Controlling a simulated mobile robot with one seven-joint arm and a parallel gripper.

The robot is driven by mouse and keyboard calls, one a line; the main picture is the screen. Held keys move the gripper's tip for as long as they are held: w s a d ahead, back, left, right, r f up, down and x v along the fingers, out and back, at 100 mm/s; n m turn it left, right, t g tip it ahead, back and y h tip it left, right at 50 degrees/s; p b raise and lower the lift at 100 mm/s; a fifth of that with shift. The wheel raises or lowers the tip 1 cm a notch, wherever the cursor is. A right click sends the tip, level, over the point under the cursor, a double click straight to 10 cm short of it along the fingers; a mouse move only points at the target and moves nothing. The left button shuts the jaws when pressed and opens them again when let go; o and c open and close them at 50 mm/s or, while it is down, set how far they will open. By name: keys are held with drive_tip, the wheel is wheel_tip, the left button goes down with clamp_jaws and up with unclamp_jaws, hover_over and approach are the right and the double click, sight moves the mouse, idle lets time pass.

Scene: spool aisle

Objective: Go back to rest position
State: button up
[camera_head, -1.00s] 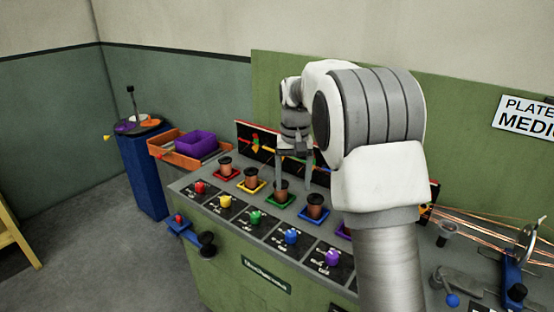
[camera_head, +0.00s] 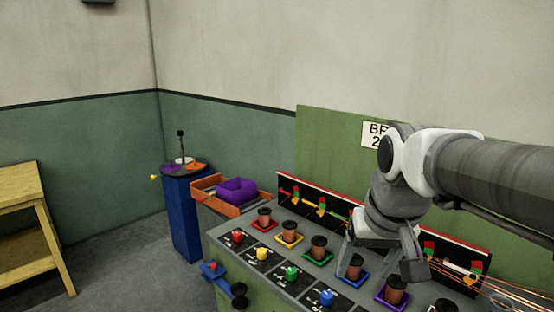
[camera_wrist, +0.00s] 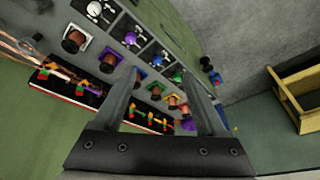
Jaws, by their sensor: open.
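My gripper (camera_head: 382,265) is open and empty, with its two fingers pointing down over the right part of the console (camera_head: 222,238). In the head view it overlaps the area of the blue-pad spool (camera_head: 354,268) and the purple-pad spool (camera_head: 396,289). In the wrist view my gripper's fingers (camera_wrist: 161,74) stand wide apart, with nothing gripped and spools visible beyond them. Copper-brown spools stand upright on coloured pads, including the red-pad spool (camera_head: 264,217), yellow-pad spool (camera_head: 290,231) and green-pad spool (camera_head: 319,247).
Coloured knobs, such as the red knob (camera_head: 237,236), line the console front. An orange tray (camera_head: 207,190) with a purple bin (camera_head: 236,188) sits at its left end. A blue pedestal (camera_head: 187,222) and a yellow wooden table (camera_head: 20,205) stand farther left. Floor between them is clear.

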drive_tip(key=s+f+t, duration=0.1)
drive_tip(key=s+f, duration=0.2)
drive_tip(key=s, duration=0.7)
drive_tip(key=shift+n+t, duration=0.3)
drive_tip(key=shift+t, duration=0.1)
drive_tip(key=shift+s, duration=0.1)
idle(0.5)
